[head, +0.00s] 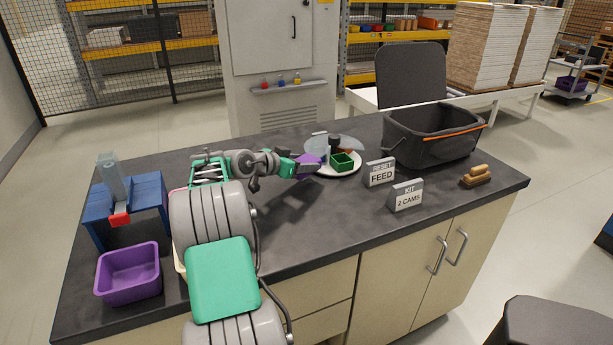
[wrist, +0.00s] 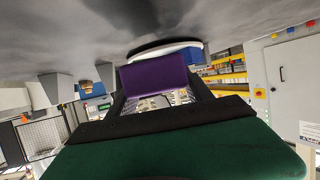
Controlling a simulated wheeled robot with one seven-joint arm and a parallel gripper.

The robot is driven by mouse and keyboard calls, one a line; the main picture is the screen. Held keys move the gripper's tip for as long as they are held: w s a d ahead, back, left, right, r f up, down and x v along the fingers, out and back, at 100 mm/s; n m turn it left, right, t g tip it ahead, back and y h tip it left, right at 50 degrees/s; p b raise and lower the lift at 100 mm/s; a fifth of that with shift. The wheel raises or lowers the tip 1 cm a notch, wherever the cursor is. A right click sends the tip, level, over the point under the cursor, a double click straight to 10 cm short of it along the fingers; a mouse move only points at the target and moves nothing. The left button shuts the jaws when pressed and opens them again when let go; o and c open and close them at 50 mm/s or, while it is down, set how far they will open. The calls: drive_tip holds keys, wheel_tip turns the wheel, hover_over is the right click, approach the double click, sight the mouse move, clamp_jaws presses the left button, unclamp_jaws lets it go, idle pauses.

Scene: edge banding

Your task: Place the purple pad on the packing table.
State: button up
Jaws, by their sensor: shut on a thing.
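My gripper (head: 303,168) is shut on the purple pad (head: 309,160), near the round white plate at the back middle of the dark worktop (head: 300,215). In the wrist view the purple pad (wrist: 158,72) sits between the two black fingers, its broad face toward the camera. In the head view the pad is small and partly covered by the gripper, so I cannot tell whether it touches the plate. No label shows which surface is the packing table.
The white plate (head: 348,172) holds a green box (head: 342,162). A black bin (head: 430,140), signs (head: 379,172) and a brush (head: 476,177) stand right. A blue stand (head: 150,190) and purple bin (head: 129,273) stand left. The worktop's front middle is clear.

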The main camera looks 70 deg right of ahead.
sight(307, 183)
drive_tip(key=shift+s+d+f, duration=0.25)
drive_tip(key=shift+f, duration=0.1)
drive_tip(key=shift+s+d+f, duration=0.1)
drive_tip(key=shift+f, duration=0.9)
drive_tip(key=shift+s+d+f, duration=0.1)
drive_tip(key=shift+f, duration=0.85)
drive_tip(key=shift+c, duration=0.7)
drive_tip(key=o, duration=1.5)
drive_tip(key=shift+c, duration=0.2)
drive_tip(key=shift+r, duration=0.15)
